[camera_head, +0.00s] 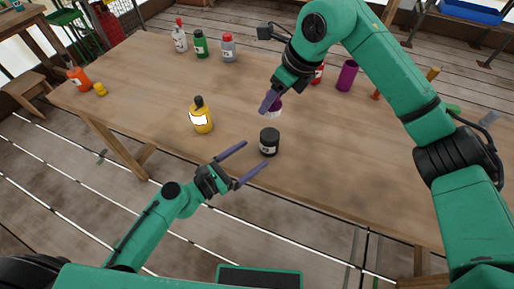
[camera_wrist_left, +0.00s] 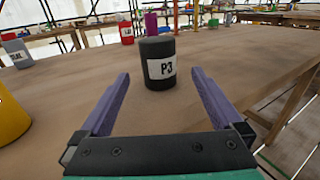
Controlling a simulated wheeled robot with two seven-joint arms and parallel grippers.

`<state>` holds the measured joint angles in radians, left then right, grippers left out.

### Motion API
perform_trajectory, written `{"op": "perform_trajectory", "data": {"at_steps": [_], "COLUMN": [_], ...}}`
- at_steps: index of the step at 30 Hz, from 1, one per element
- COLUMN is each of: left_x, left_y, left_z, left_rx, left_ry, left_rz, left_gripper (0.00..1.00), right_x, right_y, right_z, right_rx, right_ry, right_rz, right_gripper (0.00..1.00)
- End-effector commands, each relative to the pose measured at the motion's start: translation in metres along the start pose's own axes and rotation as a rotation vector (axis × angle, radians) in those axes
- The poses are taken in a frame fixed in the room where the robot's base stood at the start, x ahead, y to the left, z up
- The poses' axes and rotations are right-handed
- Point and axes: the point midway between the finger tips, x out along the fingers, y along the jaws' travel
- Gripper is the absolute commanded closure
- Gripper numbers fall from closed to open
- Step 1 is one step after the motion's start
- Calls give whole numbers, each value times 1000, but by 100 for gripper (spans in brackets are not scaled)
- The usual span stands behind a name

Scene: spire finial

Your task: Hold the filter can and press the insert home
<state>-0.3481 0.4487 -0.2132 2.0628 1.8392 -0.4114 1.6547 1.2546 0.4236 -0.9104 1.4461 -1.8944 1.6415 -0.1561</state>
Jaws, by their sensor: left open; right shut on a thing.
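The filter can (camera_head: 269,144), black with a white P3 label, stands upright on the table near its front edge. In the left wrist view the can (camera_wrist_left: 158,62) is straight ahead, around the tips of the open fingers. My left gripper (camera_head: 255,154) is open and empty, its fingers pointing at the can without visible contact. My right gripper (camera_head: 268,102) points down behind the can and is shut on a small white and dark reddish piece (camera_head: 276,108), apparently the insert. The fingers hide most of that piece, and its gap to the table is unclear.
A yellow bottle (camera_head: 201,118) stands left of the can. Several bottles stand at the back left, including a green one (camera_head: 200,44). An orange bottle (camera_head: 78,78) is at the far left. A purple cylinder (camera_head: 347,76) stands at the back right.

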Motion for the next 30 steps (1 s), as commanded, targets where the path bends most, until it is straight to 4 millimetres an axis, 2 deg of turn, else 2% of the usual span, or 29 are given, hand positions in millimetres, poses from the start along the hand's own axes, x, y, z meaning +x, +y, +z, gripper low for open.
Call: {"op": "perform_trajectory", "data": {"at_steps": [12, 16, 24, 25, 26, 30], "left_x": [93, 108, 111, 111, 111, 111], "left_y": [1, 1, 1, 1, 1, 1], "left_z": [2, 1, 0, 0, 0, 0], "left_rx": [12, 13, 12, 12, 12, 12], "left_ry": [-1, 0, 2, 2, 2, 2], "left_rz": [-2, -1, -1, -1, -1, -1], "left_gripper": [0, 0, 0, 4, 15, 69], "right_x": [0, 0, 0, 0, 0, 0], "right_y": [0, 0, 0, 0, 0, 0], "right_z": [0, 0, 0, 0, 0, 0], "right_rx": [0, 0, 0, 0, 0, 0], "right_ry": [0, 0, 0, 0, 0, 0], "right_rz": [0, 0, 0, 0, 0, 0], "right_gripper": [100, 100, 100, 100, 100, 100]}}
